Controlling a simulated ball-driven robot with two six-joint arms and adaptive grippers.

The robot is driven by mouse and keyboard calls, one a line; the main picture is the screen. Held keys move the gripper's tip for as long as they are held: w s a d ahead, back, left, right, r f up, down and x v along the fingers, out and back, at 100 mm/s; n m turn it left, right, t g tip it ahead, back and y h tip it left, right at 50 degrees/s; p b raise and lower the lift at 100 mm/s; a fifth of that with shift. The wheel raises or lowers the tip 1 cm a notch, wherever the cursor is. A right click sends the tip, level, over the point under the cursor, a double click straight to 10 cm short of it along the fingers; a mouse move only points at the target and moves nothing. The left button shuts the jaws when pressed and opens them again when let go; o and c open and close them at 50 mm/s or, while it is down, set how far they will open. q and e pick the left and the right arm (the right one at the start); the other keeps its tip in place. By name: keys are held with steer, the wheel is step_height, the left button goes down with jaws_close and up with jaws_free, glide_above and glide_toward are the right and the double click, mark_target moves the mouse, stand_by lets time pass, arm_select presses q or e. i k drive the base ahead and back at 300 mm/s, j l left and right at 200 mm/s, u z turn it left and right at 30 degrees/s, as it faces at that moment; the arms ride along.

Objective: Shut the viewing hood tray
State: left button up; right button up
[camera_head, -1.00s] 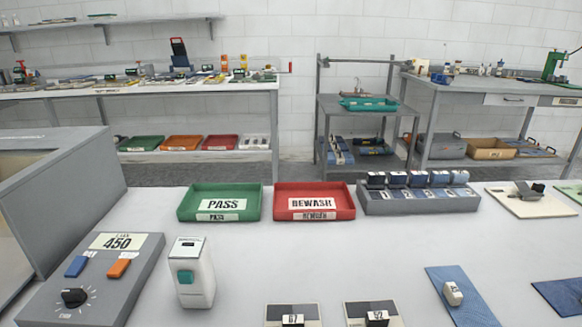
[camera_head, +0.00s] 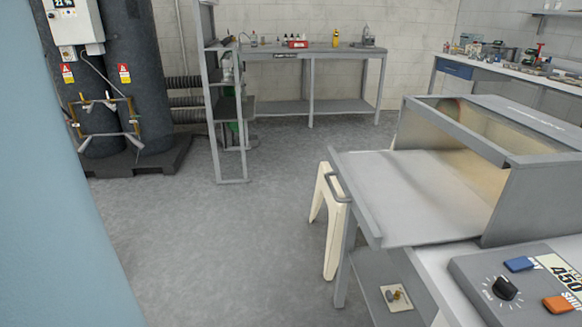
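The viewing hood (camera_head: 520,125) is a grey box with a glass-like top and a warm-lit inside, at the right on the near table. Its tray (camera_head: 420,190) is a flat grey panel that sticks out of the hood's open left side, past the table edge. A dark handle (camera_head: 338,183) is on the tray's outer left end. Neither of my grippers is in view.
A control box (camera_head: 530,285) with a dial, blue and orange buttons stands in front of the hood. A cream stool-like frame (camera_head: 328,220) is below the tray handle. Open grey floor (camera_head: 230,250) lies to the left. Dark tanks (camera_head: 115,85) and a shelf rack (camera_head: 215,100) stand behind.

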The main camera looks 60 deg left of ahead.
mark_target(398, 199)
steer(key=u, duration=1.5)
